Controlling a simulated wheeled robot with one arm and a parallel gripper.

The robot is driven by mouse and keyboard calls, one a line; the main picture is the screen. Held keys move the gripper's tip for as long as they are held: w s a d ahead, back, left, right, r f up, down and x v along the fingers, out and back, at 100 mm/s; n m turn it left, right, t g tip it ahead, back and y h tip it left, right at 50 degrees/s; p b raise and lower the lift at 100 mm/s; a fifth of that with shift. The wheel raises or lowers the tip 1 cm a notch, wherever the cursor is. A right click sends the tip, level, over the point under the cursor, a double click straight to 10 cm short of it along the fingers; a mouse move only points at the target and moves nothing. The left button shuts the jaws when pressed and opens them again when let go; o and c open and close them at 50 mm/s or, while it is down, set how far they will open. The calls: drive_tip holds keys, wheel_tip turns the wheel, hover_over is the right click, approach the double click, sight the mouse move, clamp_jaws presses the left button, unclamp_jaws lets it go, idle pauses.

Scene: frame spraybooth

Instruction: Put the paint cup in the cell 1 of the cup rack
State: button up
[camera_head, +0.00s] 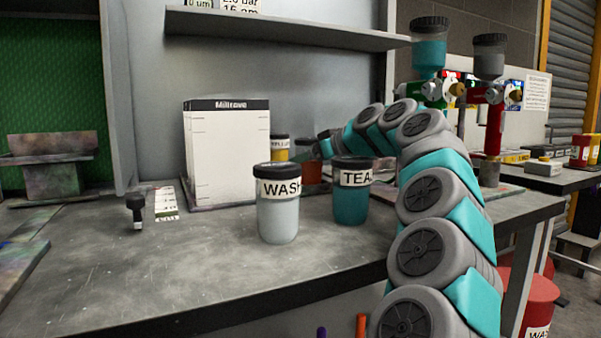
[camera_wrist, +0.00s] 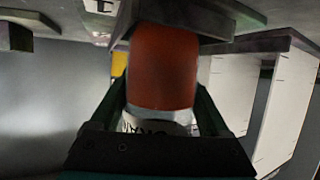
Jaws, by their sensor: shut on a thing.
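An orange paint cup (camera_wrist: 163,65) fills the middle of the wrist view, which shows it upside down, with its pale labelled band (camera_wrist: 150,125) near the palm. My gripper (camera_wrist: 162,92) is shut on it, one dark green finger on each side. The cup's far end meets or overlaps a dark grey slab (camera_wrist: 225,22), perhaps the cup rack; I cannot tell whether they touch. In the head view the orange cup (camera_head: 311,171) shows beside the white box, partly behind the teal cup. A yellow cup (camera_head: 280,149) stands behind it. Cell 1 cannot be made out.
A white Millrove box (camera_head: 227,150) stands left of the held cup. A wash cup (camera_head: 278,210) and a teal cup (camera_head: 351,195) stand in front on the bench (camera_head: 190,260). A shelf (camera_head: 285,30) hangs above. The bench's left front is mostly clear.

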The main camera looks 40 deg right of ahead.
drive_tip(key=shift+f, duration=0.15)
drive_tip(key=o, duration=1.4)
drive_tip(key=shift+s+r, duration=0.1)
drive_tip(key=shift+r, duration=0.15)
drive_tip(key=v, duration=1.1)
drive_tip(key=shift+s, duration=0.3)
drive_tip(key=shift+r, duration=0.15)
